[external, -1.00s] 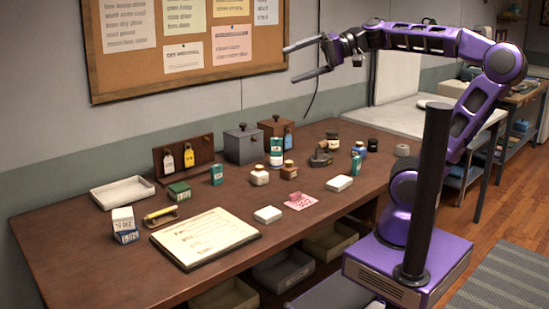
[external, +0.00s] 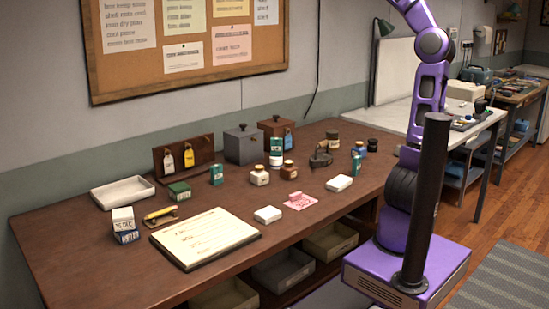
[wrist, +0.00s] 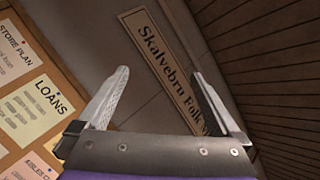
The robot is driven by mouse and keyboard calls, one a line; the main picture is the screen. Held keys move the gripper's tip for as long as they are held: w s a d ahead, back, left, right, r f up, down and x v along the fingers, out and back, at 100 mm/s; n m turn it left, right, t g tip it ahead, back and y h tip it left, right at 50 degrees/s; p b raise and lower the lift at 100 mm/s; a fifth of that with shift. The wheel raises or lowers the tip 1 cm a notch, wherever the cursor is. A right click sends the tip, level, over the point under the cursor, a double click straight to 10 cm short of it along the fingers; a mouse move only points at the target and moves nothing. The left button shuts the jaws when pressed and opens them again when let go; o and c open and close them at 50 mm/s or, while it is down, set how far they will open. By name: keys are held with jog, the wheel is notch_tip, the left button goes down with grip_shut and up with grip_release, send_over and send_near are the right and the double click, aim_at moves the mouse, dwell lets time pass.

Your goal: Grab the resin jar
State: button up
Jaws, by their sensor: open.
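My gripper (wrist: 160,73) is open and empty in the wrist view, its two fingers spread before a wall sign. In the external view my arm rises past the top edge, so the gripper is out of frame there. Several small jars and bottles stand on the brown table, and I cannot read which is the resin jar. They include a white jar with a brown cap (external: 259,177), a brown bottle with a pale label (external: 288,170), a jar with a dark lid (external: 332,137) and a dark jar (external: 372,146) at the back right. None is near my gripper.
A cork board (external: 180,75) hangs on the wall behind. The table's front left is clear.

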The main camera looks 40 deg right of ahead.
jog(key=s+a+r+n, duration=0.3)
jog(key=a+r, duration=0.2)
jog(key=a, duration=0.2)
jog(key=w+a+f+n+g+h, duration=0.25)
jog(key=w+a+f+n, duration=0.35)
jog(key=w+f, duration=0.4)
jog(key=w+d+f+n+g+h, duration=0.1)
jog(key=w+d+f+g+h, duration=0.15)
jog(key=w+f, duration=0.4)
jog(key=w+d+f+n+g+h+p, duration=0.1)
jog(key=w+d+f, duration=0.3)
jog(key=f, duration=0.5)
jog(key=w+d+f+n+g+h, duration=0.1)
jog(key=w+d+f+g+h, duration=0.1)
jog(key=w+d+f, duration=0.45)
jog(key=m+g+h, duration=0.1)
jog(key=g+h, duration=0.3)
jog(key=g, duration=0.8)
send_near(333, 136)
jog(key=p+x, duration=0.1)
jog(key=x, duration=0.7)
jog(key=shift+w+d+f, duration=0.1)
jog(key=shift+w+f, duration=0.05)
jog(key=shift+f, duration=0.1)
jog(key=shift+p+x, duration=0.4)
jog(key=shift+x, duration=2.65)
